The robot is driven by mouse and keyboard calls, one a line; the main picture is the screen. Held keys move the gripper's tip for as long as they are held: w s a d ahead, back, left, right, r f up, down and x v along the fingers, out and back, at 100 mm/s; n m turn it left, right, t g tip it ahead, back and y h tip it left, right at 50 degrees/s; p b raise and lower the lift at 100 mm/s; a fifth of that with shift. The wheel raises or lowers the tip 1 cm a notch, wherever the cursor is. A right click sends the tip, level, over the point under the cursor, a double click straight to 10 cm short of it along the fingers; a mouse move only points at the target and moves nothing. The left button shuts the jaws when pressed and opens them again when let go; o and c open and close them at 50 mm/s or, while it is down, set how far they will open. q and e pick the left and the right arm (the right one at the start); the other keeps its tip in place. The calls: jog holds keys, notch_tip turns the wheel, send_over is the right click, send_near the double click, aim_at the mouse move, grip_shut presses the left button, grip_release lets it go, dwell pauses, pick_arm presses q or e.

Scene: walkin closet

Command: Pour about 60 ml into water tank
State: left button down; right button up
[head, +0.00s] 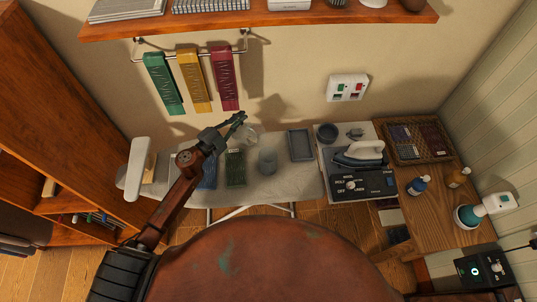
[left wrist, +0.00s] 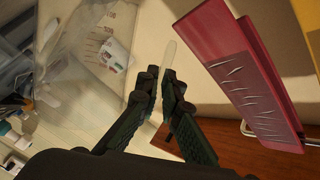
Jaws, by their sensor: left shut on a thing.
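My left gripper (head: 240,118) is above the back of the ironing board, and its jaws also show in the left wrist view (left wrist: 168,88). It is shut on a pale, thin handle (left wrist: 168,58) that appears to belong to a clear jug. The jug (head: 246,136) hangs beside the fingers above the board, and its large transparent wall (left wrist: 80,50) fills the upper left of the left wrist view. I cannot make out its water level. A translucent grey cup-like container (head: 267,162) stands on the board below and to the right. I cannot tell which thing is the water tank.
The iron (head: 358,154) rests on a grey station (head: 352,185) at right. A dark bowl (head: 327,132) and grey tray (head: 300,145) are near. Bottles (head: 418,185) stand on the wooden table (head: 440,220). Hanging strips (head: 224,78) and a shelf (head: 260,20) are behind and above.

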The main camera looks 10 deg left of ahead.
aim_at(244, 118)
pick_arm(q)
jog(key=shift+d+r, duration=0.15)
jog(key=shift+r, duration=0.1)
jog(key=shift+s+d+r+m, duration=0.1)
jog(key=shift+r+m, duration=0.05)
jog(key=shift+m, duration=0.25)
jog(key=shift+d, duration=0.1)
jog(key=shift+s+d+r, duration=0.15)
jog(key=shift+s+d, duration=0.05)
dwell(0.3)
jog(key=shift+s+d+r+m, duration=0.1)
jog(key=shift+d+r+m, duration=0.15)
jog(key=shift+m, duration=0.25)
jog(key=shift+d+r, duration=0.1)
dwell(0.6)
jog(key=shift+s+d+r, duration=0.15)
dwell(0.3)
